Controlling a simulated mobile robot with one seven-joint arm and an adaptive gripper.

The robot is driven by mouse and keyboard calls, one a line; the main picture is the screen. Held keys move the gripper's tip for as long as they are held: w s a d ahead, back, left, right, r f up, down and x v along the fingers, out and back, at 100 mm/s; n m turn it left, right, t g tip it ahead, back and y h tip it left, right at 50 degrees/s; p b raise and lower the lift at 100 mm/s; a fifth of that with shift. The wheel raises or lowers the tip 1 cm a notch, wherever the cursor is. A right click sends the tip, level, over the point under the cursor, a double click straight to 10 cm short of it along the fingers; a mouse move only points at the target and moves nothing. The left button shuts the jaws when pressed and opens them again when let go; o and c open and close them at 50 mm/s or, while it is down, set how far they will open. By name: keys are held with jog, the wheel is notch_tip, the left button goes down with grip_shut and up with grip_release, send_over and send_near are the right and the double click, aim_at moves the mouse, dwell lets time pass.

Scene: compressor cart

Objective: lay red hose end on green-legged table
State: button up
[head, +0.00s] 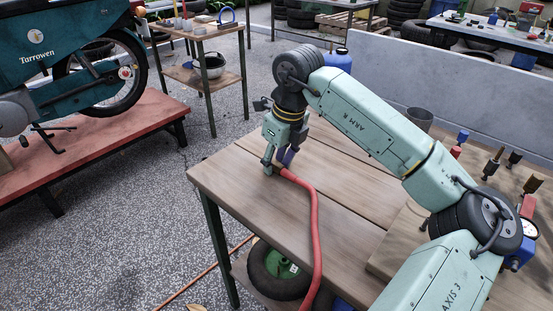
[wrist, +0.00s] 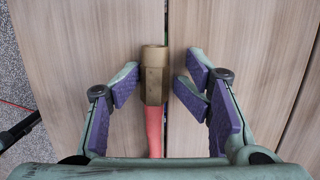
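The red hose (head: 316,225) lies across the wooden top of the green-legged table (head: 240,185) and runs over its front edge. Its brass end fitting (wrist: 154,75) is over the table planks in the wrist view, and appears to rest on them. My gripper (head: 278,163) is low over the table's far left part, around the hose end. In the wrist view its purple-padded fingers (wrist: 157,88) stand on both sides of the fitting. The left pad is very close to the fitting or touching it; a gap shows on the right. In the head view the fitting is mostly hidden by the fingers.
A green-hubbed wheel (head: 278,268) sits under the table. A wooden board (head: 395,255) with fittings and a gauge is at the right, partly behind my arm. A grey cup (head: 419,119) stands near the back. The tabletop left of the hose is clear.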

jog(key=v, duration=1.3)
jog(key=shift+w+a, duration=0.1)
